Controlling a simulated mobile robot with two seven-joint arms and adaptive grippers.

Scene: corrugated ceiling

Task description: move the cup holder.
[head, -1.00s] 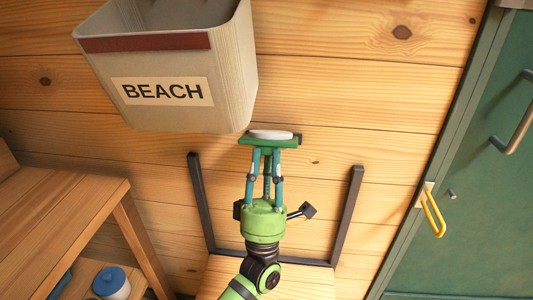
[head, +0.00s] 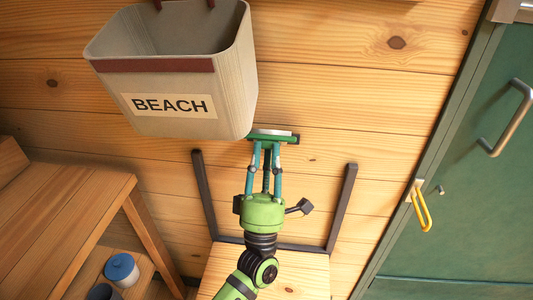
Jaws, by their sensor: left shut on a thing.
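My left gripper (head: 265,146) reaches up from the bottom middle of the head view, with green body and teal fingers. It is shut on a small flat green thing with a whitish top (head: 271,135), seen nearly edge-on. I cannot tell for sure whether this is the cup holder. The held thing appears just below and right of the bin's bottom corner in the picture; I cannot tell whether they touch. My right gripper is not in view.
A beige bin marked BEACH (head: 168,104) is at the plank wall (head: 350,100). A dark frame (head: 342,208) rises behind my arm. A wooden shelf (head: 65,215) at left has a blue-lidded jar (head: 122,270) below. A green door (head: 460,210) with a yellow loop (head: 421,208) stands right.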

